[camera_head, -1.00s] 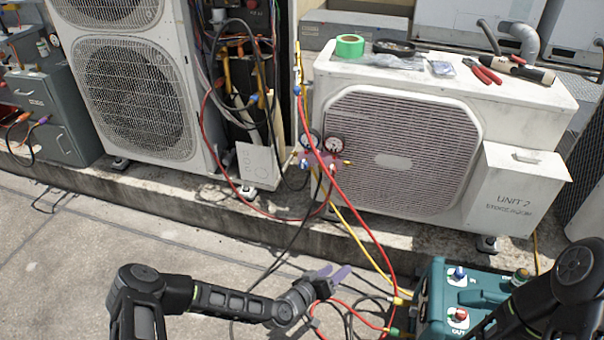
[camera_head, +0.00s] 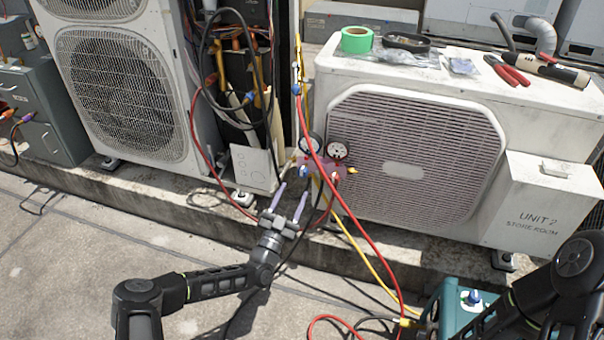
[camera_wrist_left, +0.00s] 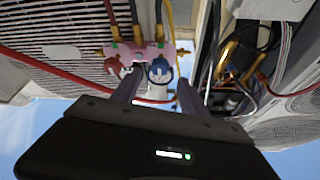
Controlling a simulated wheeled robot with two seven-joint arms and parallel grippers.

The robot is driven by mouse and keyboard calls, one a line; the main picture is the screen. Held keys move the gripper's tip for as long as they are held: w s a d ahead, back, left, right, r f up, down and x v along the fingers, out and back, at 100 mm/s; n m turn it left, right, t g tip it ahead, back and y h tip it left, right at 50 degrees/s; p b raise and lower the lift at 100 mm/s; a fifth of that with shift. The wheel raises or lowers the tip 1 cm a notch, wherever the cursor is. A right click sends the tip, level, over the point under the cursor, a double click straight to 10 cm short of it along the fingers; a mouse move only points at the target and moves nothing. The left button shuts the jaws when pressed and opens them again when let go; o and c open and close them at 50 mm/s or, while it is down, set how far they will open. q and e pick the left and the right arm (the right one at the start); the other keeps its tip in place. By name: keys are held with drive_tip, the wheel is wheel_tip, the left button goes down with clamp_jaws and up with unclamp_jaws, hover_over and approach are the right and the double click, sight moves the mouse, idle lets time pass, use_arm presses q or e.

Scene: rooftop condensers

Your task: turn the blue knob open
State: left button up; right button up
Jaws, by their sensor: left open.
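The gauge manifold (camera_head: 318,170) hangs on hoses in front of the right condenser, its body pinkish, with two round gauges. Its blue knob (camera_head: 304,172) is on the left and its red knob (camera_head: 336,177) on the right. My left gripper (camera_head: 293,188) is open and empty, its purple fingers pointing up just below and left of the blue knob. In the left wrist view the blue knob (camera_wrist_left: 160,70) appears between the fingertips, the red knob (camera_wrist_left: 122,70) left of them. I cannot tell whether the fingers touch the knob. My right gripper is out of view.
Red and yellow hoses (camera_head: 345,212) hang beside the manifold. The right condenser (camera_head: 520,110) carries green tape (camera_head: 357,40) and pliers (camera_head: 507,70). A teal machine (camera_head: 452,312) with another blue knob (camera_head: 473,297) stands lower right.

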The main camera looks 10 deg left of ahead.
sight(301, 175)
use_arm(q)
drive_tip(key=b+x, duration=0.2)
drive_tip(key=x, duration=0.5)
drive_tip(key=shift+w+d+r, duration=0.1)
drive_tip(key=shift+w, duration=0.25)
drive_tip(key=shift+c, duration=0.5)
clamp_jaws()
